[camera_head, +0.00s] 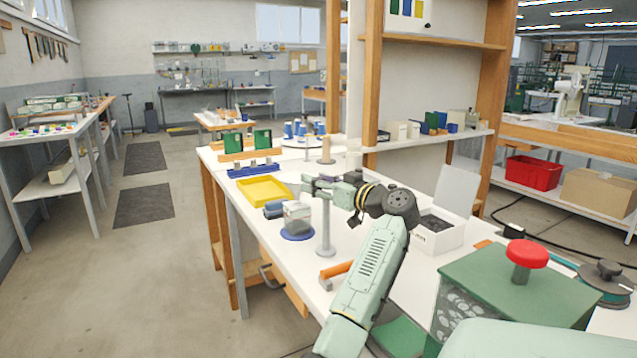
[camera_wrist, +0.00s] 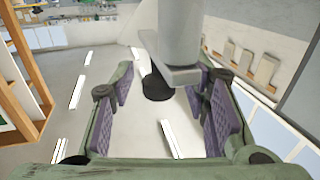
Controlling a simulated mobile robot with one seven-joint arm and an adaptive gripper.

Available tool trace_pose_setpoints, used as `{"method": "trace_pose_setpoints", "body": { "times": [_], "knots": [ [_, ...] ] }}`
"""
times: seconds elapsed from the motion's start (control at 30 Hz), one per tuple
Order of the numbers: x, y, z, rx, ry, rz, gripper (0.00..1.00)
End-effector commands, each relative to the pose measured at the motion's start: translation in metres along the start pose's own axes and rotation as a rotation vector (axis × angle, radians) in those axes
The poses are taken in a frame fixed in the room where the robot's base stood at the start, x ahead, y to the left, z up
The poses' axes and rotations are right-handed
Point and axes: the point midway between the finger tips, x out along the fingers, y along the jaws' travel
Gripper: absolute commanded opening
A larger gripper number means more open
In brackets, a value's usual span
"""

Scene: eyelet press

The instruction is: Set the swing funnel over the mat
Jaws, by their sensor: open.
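A grey post (camera_head: 325,232) stands on the white bench. Its top is hidden behind my gripper (camera_head: 314,186) in the head view. In the wrist view, a pale grey post (camera_wrist: 179,32) carries a short block (camera_wrist: 172,76) and a dark round end, which seems to be part of the swing funnel. My gripper (camera_wrist: 160,88) is open, its purple pads on either side of this part; I cannot tell whether they touch it. A round blue mat (camera_head: 297,236) lies left of the post, with a clear grey container (camera_head: 297,214) on it. No funnel cone is clearly visible.
An orange-handled item (camera_head: 335,271) lies in front.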

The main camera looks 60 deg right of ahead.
Motion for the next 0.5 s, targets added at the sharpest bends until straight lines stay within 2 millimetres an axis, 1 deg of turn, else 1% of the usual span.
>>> {"method": "trace_pose_setpoints", "body": {
  "times": [0.07,0.17,0.4,0.5],
  "knots": [
    [0.0,0.0,-0.004,-0.001,0.001,0.0,0.42],
    [-0.001,0.0,-0.015,-0.001,0.002,0.001,0.42],
    [0.0,0.0,-0.062,-0.003,0.001,0.0,0.42],
    [0.0,0.0,-0.079,-0.002,0.001,0.0,0.42]
  ]
}}
